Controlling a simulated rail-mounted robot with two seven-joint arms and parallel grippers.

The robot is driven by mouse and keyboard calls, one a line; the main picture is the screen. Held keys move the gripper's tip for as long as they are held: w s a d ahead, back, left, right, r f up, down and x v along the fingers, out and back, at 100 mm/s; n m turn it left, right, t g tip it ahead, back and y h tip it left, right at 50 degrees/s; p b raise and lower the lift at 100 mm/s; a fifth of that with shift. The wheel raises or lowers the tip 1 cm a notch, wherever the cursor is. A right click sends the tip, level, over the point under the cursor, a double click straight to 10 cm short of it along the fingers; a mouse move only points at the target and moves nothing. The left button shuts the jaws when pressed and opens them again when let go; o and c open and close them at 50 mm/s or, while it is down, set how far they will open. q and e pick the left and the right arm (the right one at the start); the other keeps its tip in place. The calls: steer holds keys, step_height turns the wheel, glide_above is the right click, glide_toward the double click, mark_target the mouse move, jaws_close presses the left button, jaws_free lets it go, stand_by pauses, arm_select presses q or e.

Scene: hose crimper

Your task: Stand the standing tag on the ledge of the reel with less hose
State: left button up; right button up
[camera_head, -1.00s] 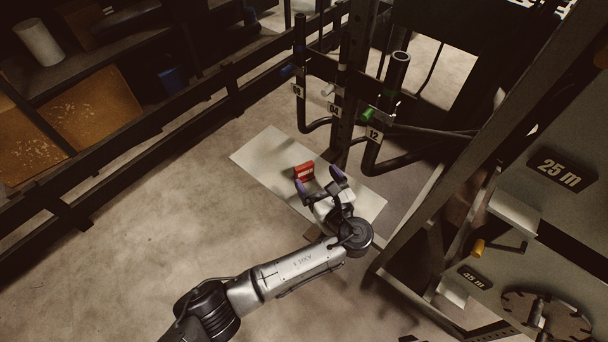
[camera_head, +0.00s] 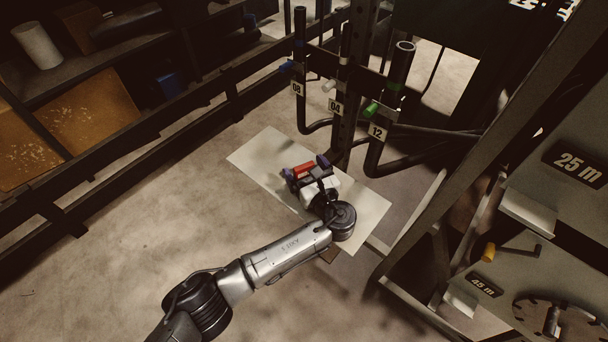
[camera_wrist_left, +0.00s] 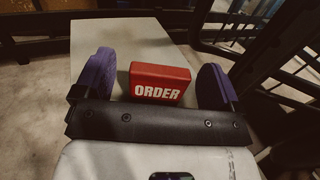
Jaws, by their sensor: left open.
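The red standing tag (camera_head: 304,170), marked "ORDER" in white, stands upright on a pale panel (camera_head: 262,152). It also shows in the left wrist view (camera_wrist_left: 160,83). My left gripper (camera_head: 307,172) is open, with its purple fingertips on either side of the tag; in the left wrist view (camera_wrist_left: 157,80) a gap shows at each side. One reel at the right carries a "25 m" plate (camera_head: 577,166) and a pale ledge (camera_head: 527,213) below it. A lower reel carries a "45 m" plate (camera_head: 484,286) and a pale ledge (camera_head: 461,301). My right gripper is not in view.
Dark hoses with tags 08 (camera_head: 297,89), 04 (camera_head: 336,107) and 12 (camera_head: 377,131) hang behind the panel. A yellow-handled crank (camera_head: 489,252) juts out between the reels. Dark shelving (camera_head: 110,120) stands at left. The floor at left is clear.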

arm_select(q)
steer(key=shift+w+a, duration=0.2)
steer(key=shift+w, duration=0.2)
steer(key=shift+s, duration=0.1)
steer(key=shift+c, duration=1.2)
steer(key=c, duration=0.8)
